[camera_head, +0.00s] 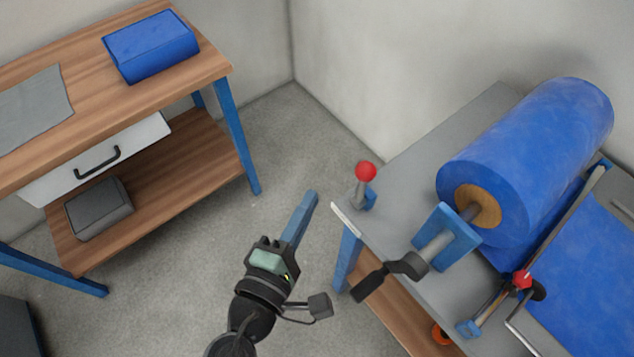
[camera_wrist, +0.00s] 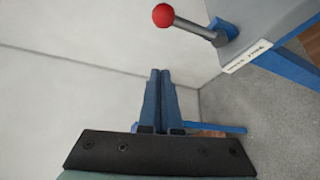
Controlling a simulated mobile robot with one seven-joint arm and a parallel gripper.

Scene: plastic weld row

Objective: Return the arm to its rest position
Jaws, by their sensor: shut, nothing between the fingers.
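My gripper (camera_head: 312,195) is in the lower middle of the head view, with its blue fingers pointing up and slightly right. It is over the floor gap between the wooden workbench (camera_head: 150,60) and the grey machine table (camera_head: 410,165). In the wrist view my gripper (camera_wrist: 160,72) shows its two blue fingers together, shut and empty. A red-knobbed lever (camera_head: 365,172) stands at the machine table's near corner, right of the fingers and apart from them in the head view. The lever also shows at the top of the wrist view (camera_wrist: 180,21).
The machine table carries a large blue film roll (camera_head: 530,150), a crank handle (camera_head: 385,278) and a second red knob (camera_head: 522,279). The workbench holds a folded blue bundle (camera_head: 150,47), grey cloth (camera_head: 35,108) and a drawer (camera_head: 95,163). Floor (camera_head: 290,130) is clear between them.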

